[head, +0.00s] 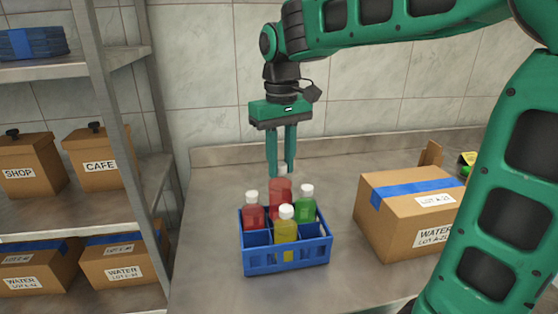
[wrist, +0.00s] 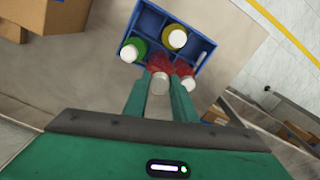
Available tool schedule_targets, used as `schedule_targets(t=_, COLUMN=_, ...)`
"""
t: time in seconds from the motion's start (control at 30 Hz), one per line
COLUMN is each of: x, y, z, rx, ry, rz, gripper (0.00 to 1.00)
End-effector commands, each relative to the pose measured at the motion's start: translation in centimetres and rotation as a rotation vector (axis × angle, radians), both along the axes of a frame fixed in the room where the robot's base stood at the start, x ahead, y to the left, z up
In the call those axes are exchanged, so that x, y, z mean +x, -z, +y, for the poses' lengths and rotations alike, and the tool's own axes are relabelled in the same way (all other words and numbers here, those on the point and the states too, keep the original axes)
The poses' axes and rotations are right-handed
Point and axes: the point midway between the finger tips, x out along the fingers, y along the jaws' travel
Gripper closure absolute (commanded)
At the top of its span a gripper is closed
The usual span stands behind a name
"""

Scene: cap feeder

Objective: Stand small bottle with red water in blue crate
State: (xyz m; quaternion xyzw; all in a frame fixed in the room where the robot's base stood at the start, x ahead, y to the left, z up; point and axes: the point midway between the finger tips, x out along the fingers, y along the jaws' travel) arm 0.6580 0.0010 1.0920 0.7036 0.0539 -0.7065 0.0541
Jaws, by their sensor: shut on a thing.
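My gripper (head: 281,172) points down over the blue crate (head: 290,258), shut on the neck of a red-water bottle (head: 280,189). This bottle is upright and higher than the others, over the crate's back middle part; its lower end is hidden behind the yellow bottle, so I cannot tell how deep it is. In the wrist view its white cap (wrist: 160,82) shows between the fingers. Another red bottle (head: 254,214) stands in the crate at back left. A yellow bottle (head: 286,230) stands front middle, and a green bottle (head: 305,208) at back right.
Crate compartments at front left and front right look empty. A cardboard water box (head: 408,212) stands on the steel counter (head: 205,262) right of the crate. A metal shelf (head: 110,110) with boxes is at left. The counter's left side is clear.

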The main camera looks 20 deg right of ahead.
Motion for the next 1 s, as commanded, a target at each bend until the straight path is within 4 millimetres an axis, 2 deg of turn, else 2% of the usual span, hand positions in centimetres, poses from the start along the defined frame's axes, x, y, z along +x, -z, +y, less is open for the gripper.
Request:
schedule_targets(t=0.27, x=0.0, y=0.3, z=0.0, rx=0.000, ry=0.000, rz=0.000, gripper=1.00)
schedule_targets(t=1.0, x=0.0, y=4.6, z=0.0, rx=0.000, ry=0.000, rz=0.000, gripper=1.00)
